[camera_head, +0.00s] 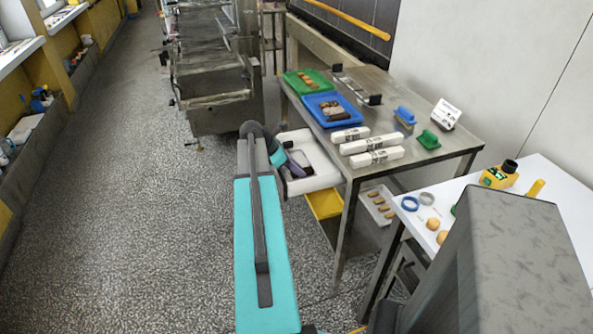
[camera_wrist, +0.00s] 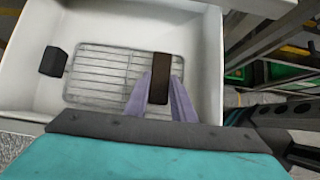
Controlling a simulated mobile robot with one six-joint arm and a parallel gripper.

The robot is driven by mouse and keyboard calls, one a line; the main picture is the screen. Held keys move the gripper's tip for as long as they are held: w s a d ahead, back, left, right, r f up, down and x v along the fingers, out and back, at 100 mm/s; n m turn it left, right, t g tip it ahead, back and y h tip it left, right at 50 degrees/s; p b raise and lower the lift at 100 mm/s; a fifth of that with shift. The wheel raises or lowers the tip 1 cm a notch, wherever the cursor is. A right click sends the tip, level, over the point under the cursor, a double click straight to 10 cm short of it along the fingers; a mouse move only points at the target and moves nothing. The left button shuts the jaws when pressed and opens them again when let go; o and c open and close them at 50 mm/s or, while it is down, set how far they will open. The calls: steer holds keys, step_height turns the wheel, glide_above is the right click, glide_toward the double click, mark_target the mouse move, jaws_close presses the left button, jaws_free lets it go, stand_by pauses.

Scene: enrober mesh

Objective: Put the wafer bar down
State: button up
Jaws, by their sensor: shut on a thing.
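The wafer bar (camera_wrist: 161,67) is a dark brown oblong, held between the two pale purple fingers of my gripper (camera_wrist: 162,83). It is over a wire mesh (camera_wrist: 100,70) in a white tub (camera_wrist: 30,85); I cannot tell whether it touches the mesh. In the head view my gripper (camera_head: 297,163) reaches into the white tub (camera_head: 318,181) beside the metal table, and my arm hides part of it. A small dark block (camera_wrist: 54,61) is on the left side of the tub.
The metal table (camera_head: 375,93) holds a green tray (camera_head: 290,86), a blue tray (camera_head: 318,119) with brown pieces, white boxes (camera_head: 372,158) and brushes. A yellow bin (camera_head: 325,206) is below the tub. A white table (camera_head: 540,182) stands right. The floor at left is clear.

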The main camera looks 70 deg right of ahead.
steer(key=shift+f, duration=0.15)
steer(key=o, duration=0.8)
steer(key=shift+r, duration=0.2)
steer(key=shift+b+v, duration=0.8)
steer(key=shift+v, duration=5.15)
